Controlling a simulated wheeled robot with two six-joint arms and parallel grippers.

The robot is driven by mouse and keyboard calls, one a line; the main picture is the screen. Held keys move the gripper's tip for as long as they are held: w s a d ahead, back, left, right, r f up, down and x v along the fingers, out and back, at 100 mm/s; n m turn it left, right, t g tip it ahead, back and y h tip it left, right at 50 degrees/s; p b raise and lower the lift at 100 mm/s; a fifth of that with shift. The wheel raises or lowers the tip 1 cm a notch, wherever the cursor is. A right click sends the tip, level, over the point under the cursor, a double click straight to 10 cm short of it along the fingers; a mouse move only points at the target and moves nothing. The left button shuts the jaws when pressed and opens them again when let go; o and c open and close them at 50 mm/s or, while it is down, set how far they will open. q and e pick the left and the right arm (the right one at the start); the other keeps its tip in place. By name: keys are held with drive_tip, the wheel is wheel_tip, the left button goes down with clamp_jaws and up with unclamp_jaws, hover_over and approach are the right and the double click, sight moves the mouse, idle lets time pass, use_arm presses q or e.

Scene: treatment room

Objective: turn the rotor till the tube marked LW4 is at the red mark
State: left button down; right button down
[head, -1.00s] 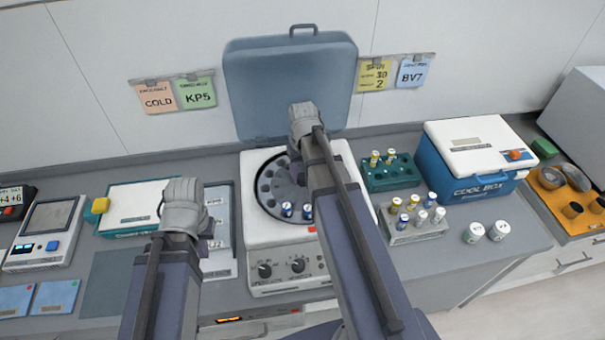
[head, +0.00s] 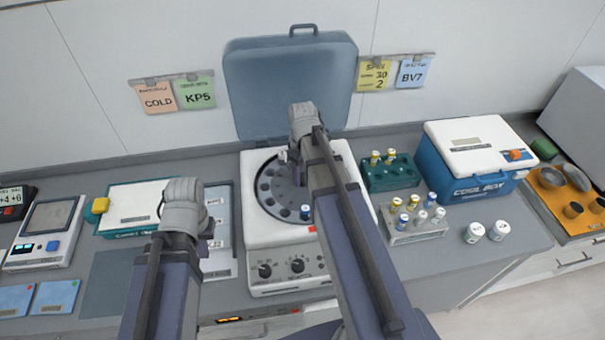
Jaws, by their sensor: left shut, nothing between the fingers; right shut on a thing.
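The centrifuge (head: 255,232) stands in the middle of the counter with its blue-grey lid (head: 290,80) open. Its dark round rotor (head: 268,190) has several holes around its rim. One blue-capped tube (head: 305,212) shows at the rotor's front; its marking is too small to read. My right gripper (head: 293,153) is over the back of the rotor, shut on a part of it; its fingers and the hold are mostly hidden. My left gripper (head: 183,205) is shut and empty, left of the centrifuge.
A green rack (head: 378,180) and a grey rack (head: 405,236) with tubes stand right of the centrifuge, near two white jars (head: 474,233) and a blue cool box (head: 460,185). A white-topped box (head: 140,203) and a meter (head: 45,235) stand left.

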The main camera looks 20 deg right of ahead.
drive_tip(key=shift+n, duration=0.6)
idle(0.3)
drive_tip(key=shift+c, duration=1.4)
unclamp_jaws()
drive_tip(key=shift+r, duration=0.15)
wheel_tip(320, 180, up, 8)
drive_tip(key=p, duration=0.8)
drive_tip(key=shift+f, duration=0.2)
drive_tip(key=shift+f, duration=0.1)
drive_tip(key=shift+a, duration=0.1)
